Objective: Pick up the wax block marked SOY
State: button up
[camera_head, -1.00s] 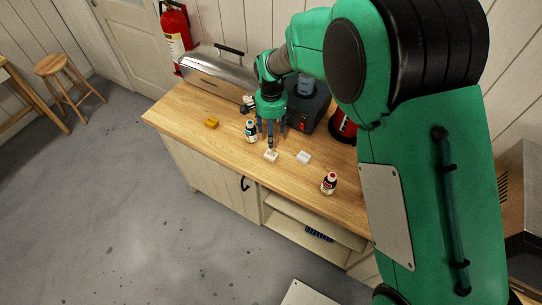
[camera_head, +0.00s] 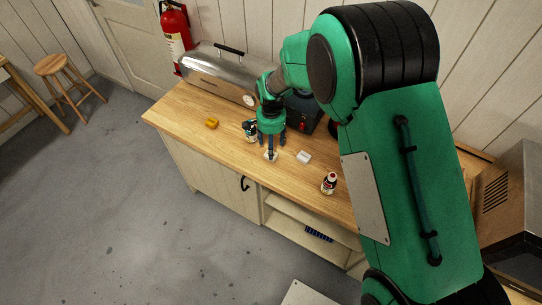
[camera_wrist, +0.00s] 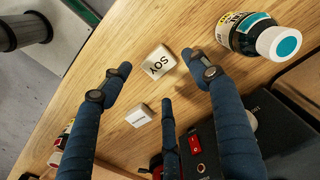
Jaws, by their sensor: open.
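The white block marked SOY (camera_wrist: 157,61) lies on the wooden worktop, its lettering readable in the wrist view. In the head view it is the pale block (camera_head: 271,157), partly hidden by a finger. My gripper (camera_wrist: 158,75) is open and empty, fingers pointing down at the worktop. In the wrist view the block shows beyond and between the fingertips. In the head view my gripper (camera_head: 271,148) is right over the block; I cannot tell whether a finger touches it.
A second white block (camera_head: 304,157) lies to the right, and a red-labelled bottle (camera_head: 330,183) beyond it. A teal-capped bottle (camera_wrist: 265,38) stands close by. A metal case (camera_head: 218,72) and a dark device (camera_head: 303,112) stand behind.

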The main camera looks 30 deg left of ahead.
jog(key=shift+s+f, duration=0.15)
jog(key=shift+f, duration=2.45)
jog(key=shift+c, duration=0.2)
jog(key=c, duration=1.2)
